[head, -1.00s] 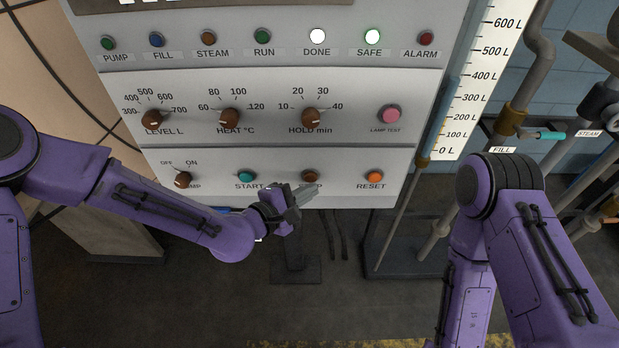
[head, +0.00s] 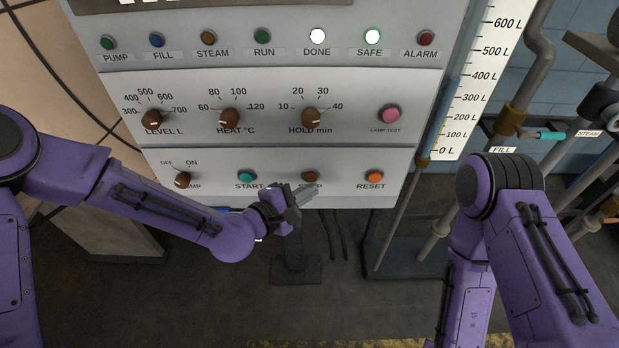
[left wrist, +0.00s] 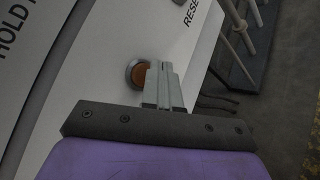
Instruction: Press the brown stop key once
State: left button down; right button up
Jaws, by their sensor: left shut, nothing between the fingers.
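The brown stop key (head: 310,176) is on the lower panel between the start and reset keys; its label is partly hidden by my left gripper. My left gripper (head: 310,192) is shut and empty, with its fingertips just below the key. In the left wrist view the brown key (left wrist: 138,74) in its metal ring is beside the fingertips (left wrist: 162,68), which overlap its edge. I cannot tell whether they touch it. My right arm shows at the right, but its gripper is out of view.
The teal start key (head: 247,176) and orange reset key (head: 374,176) flank the stop key. A pump switch (head: 183,180) is at the left. Knobs and a pink lamp test button (head: 390,114) are above. The DONE (head: 317,36) and SAFE (head: 372,36) lamps are lit.

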pick_arm(q)
jog(key=shift+w, duration=0.1)
jog(key=shift+w, duration=0.35)
jog(key=shift+w, duration=0.45)
dwell(0.7)
jog(key=shift+s, duration=0.9)
jog(key=s, duration=0.5)
dwell(0.9)
